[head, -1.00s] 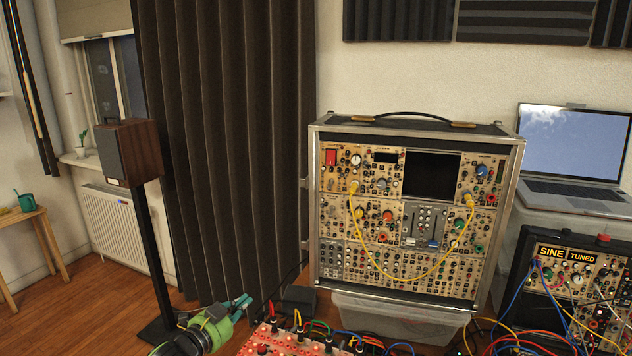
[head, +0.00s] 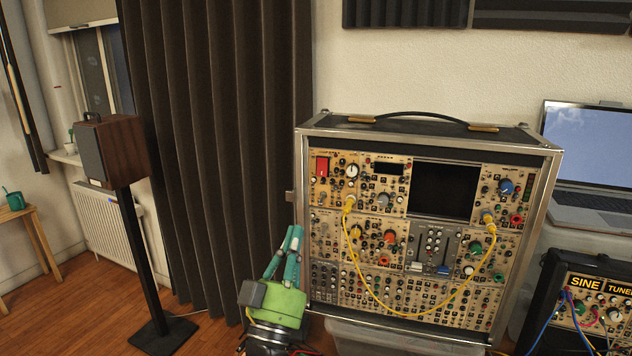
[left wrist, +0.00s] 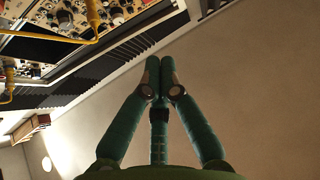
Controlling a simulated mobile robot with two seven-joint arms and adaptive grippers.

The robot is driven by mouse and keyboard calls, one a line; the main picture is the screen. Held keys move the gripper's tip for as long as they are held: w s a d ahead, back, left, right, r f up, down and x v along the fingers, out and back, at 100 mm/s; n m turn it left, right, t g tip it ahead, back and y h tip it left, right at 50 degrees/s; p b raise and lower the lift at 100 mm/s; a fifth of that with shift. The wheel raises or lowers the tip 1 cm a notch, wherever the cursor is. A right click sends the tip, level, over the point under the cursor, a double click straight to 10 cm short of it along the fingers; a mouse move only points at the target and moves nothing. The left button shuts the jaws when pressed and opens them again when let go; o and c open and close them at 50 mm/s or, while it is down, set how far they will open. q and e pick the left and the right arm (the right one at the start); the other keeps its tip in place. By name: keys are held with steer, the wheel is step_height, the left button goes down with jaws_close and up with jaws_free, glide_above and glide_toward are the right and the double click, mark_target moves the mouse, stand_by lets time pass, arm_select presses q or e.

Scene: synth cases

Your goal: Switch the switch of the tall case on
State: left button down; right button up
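The tall case (head: 428,133) stands right of the curtain in the head view, with a metal frame and a beige panel of knobs. My left gripper (head: 294,234), green with teal fingers, points up beside the case's lower left edge, below the switch. In the left wrist view its fingertips (left wrist: 159,64) meet with nothing between them. Part of the case's panel (left wrist: 80,22) shows there at upper left; the red switch does not. My right gripper is out of view.
A yellow cable (head: 388,307) hangs in a loop across the panel. A smaller case labelled SINE (head: 585,284) and a laptop (head: 595,150) are at the right. A speaker (head: 113,150) on a stand is at the left.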

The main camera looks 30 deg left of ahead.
arm_select(q)
steer(key=p, duration=0.5)
glide_toward(320, 163)
step_height(320, 163, up, 4)
steer(key=shift+w+a+f+p, duration=0.15)
steer(key=shift+w, duration=0.9)
steer(key=shift+w+a+f+p, duration=0.15)
steer(key=shift+w+a, duration=0.05)
steer(key=shift+w, duration=0.8)
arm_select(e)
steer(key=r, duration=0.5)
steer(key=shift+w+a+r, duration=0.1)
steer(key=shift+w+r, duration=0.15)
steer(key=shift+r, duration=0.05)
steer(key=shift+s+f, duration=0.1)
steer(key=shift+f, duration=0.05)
